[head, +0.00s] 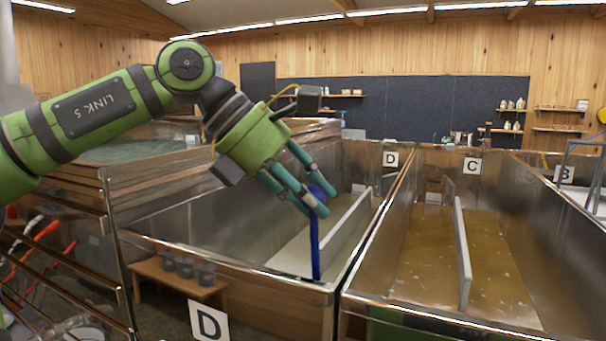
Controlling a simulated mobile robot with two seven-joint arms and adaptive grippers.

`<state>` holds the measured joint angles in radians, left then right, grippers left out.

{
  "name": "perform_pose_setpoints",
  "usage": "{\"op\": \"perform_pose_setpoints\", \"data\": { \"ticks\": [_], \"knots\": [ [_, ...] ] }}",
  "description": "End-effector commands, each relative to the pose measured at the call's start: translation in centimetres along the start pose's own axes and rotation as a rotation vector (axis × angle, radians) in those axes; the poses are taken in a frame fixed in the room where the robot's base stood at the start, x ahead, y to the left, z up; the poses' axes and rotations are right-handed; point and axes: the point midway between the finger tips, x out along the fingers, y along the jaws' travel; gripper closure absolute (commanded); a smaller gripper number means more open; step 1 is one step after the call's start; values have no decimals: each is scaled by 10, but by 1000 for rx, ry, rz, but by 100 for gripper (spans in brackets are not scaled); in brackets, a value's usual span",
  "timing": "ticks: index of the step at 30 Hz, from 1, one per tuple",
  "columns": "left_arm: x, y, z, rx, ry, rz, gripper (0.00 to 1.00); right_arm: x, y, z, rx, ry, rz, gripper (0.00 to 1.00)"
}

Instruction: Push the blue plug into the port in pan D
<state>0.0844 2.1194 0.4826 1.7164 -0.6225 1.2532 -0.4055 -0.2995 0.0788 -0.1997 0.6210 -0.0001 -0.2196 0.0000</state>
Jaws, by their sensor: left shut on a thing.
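The blue plug (315,248) is a long, thin, upright rod with a wider top. My left gripper (314,205) is shut on it near the top, with its fingers reaching down from the upper left. Pan D (240,262) is the metal pan marked with D labels (209,320) at its front and back. The plug's lower end shows in the pan's front right corner, close to the front rim. I cannot make out the port, nor whether the plug's lower end touches it. My right gripper is not in view.
A divider (345,232) stands inside pan D, just right of the plug. Pan C (415,250), with amber liquid and its own divider (462,255), adjoins on the right. A wooden bench (170,277) with several grey cups stands before pan D. A taller pan rises at left.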

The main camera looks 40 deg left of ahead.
Motion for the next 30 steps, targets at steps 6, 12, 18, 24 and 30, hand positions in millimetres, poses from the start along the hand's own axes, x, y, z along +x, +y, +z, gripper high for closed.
{"op": "perform_pose_setpoints", "data": {
  "ticks": [6, 12, 18, 24, 30],
  "knots": [
    [20, -1, -9, 1, 25, -1, 100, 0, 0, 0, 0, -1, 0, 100],
    [39, -2, -18, 1, 49, -2, 100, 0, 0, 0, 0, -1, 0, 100],
    [58, -2, -32, 2, 57, -1, 100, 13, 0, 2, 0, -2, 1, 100],
    [71, -3, -45, 2, 57, -1, 100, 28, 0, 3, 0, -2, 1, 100],
    [79, -4, -53, 1, 58, -3, 100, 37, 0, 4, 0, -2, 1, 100]
  ]
}}
